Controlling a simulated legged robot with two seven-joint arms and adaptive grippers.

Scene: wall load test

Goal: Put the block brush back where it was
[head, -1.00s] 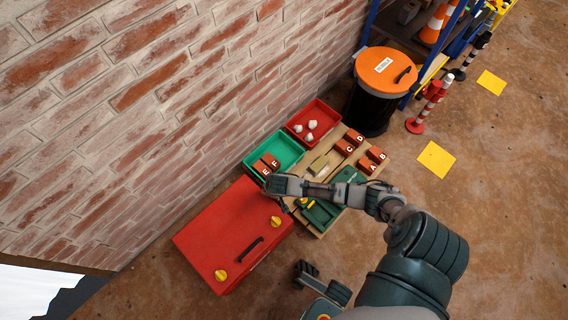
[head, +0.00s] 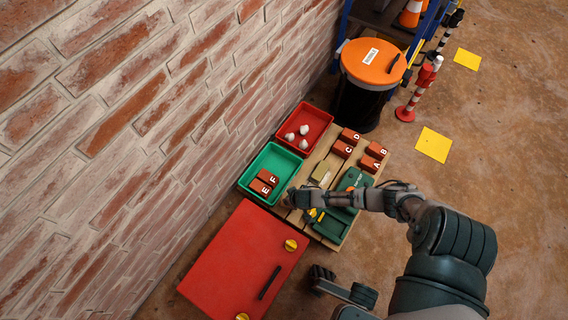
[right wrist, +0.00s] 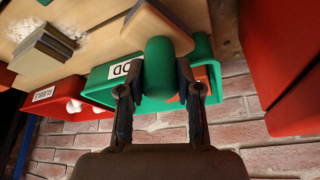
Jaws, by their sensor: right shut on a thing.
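My right gripper (right wrist: 160,85) is shut on the block brush, its fingers on either side of a rounded green handle (right wrist: 160,68). The brush's tan wooden block (right wrist: 158,25) shows beyond the handle in the right wrist view. In the head view my right gripper (head: 287,199) is at the left edge of the wooden pallet (head: 303,188), between the green tray and the red box. The brush is hard to make out there. Whether it touches the pallet I cannot tell. My left gripper is not in view.
The green tray (head: 250,186) holds blocks E and F. A red tray (head: 318,112) holds white lumps. Lettered blocks, a tan block (head: 320,172) and green cases stand on the pallet. A red box (head: 240,260) lies nearby. An orange-lidded bin (head: 372,64) stands behind.

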